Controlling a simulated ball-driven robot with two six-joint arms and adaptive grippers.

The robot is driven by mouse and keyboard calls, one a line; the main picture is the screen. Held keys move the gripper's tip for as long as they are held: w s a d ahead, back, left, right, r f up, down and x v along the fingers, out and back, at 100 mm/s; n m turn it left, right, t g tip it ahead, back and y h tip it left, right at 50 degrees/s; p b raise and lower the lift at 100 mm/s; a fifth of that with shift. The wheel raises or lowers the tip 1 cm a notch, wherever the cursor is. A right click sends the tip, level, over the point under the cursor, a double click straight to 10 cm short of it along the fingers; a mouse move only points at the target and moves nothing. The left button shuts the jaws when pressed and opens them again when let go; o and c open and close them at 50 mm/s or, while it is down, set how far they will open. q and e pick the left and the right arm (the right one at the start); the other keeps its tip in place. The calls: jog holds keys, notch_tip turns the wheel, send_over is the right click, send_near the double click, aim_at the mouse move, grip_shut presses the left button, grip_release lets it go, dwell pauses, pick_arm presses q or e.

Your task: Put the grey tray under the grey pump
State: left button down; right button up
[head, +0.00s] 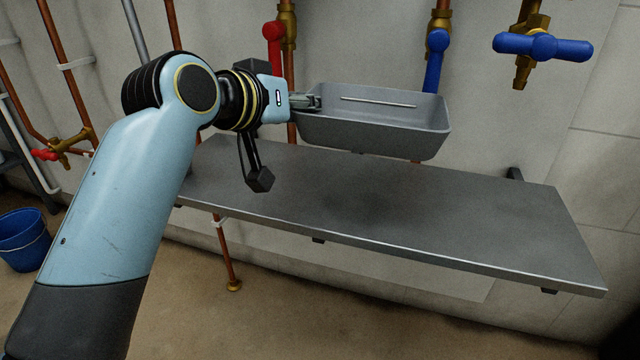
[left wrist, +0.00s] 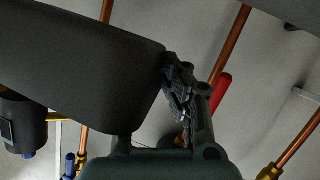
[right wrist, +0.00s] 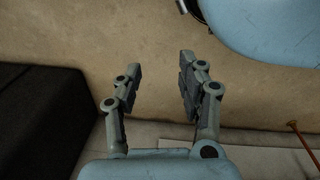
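The grey tray (head: 375,132) is a deep rectangular pan in the head view, held above the shelf and roughly level. My left gripper (head: 312,102) is shut on its left end wall. In the left wrist view the tray (left wrist: 80,65) is a large dark shape, and my left fingers (left wrist: 178,92) meet its edge. A dark grey body with a small blue-grey panel (left wrist: 20,122) at the left of that view may be the grey pump; I cannot be sure. No pump is clear in the head view. My right gripper (right wrist: 157,82) is open and empty over the floor.
A bare metal shelf (head: 400,215) runs along the wall under the tray. Behind are copper pipes with a red valve handle (head: 273,45) and blue handles (head: 435,60), (head: 545,46). A blue bucket (head: 22,240) stands on the floor at left.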

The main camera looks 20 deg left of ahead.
pick_arm(q)
jog(key=w+a+f+b, duration=0.1)
jog(key=a+f, duration=0.1)
jog(key=a, duration=0.1)
jog(key=w+a+f+b, duration=0.1)
jog(key=a+f+b, duration=0.1)
jog(key=a, duration=0.2)
jog(key=a+f+b, duration=0.2)
jog(key=a+f, duration=0.1)
jog(key=a, duration=0.1)
jog(key=shift+w, duration=0.4)
jog(key=shift+a+f+b, duration=0.1)
jog(key=shift+a+b, duration=0.05)
jog(key=shift+b, duration=0.15)
notch_tip(320, 180, down, 2)
jog(key=shift+f+b, duration=0.25)
jog(key=shift+b, duration=0.55)
jog(key=shift+f, duration=0.4)
jog(key=shift+f+b, duration=0.3)
jog(key=shift+b, duration=0.2)
jog(key=shift+r, duration=0.1)
pick_arm(e)
jog(key=w+a+r+t, duration=0.3)
jog(key=w+r+t, duration=0.1)
jog(key=w+r, duration=0.2)
jog(key=shift+w+a+r+y, duration=0.2)
jog(key=shift+w+r+y, duration=0.2)
jog(key=shift+w, duration=0.15)
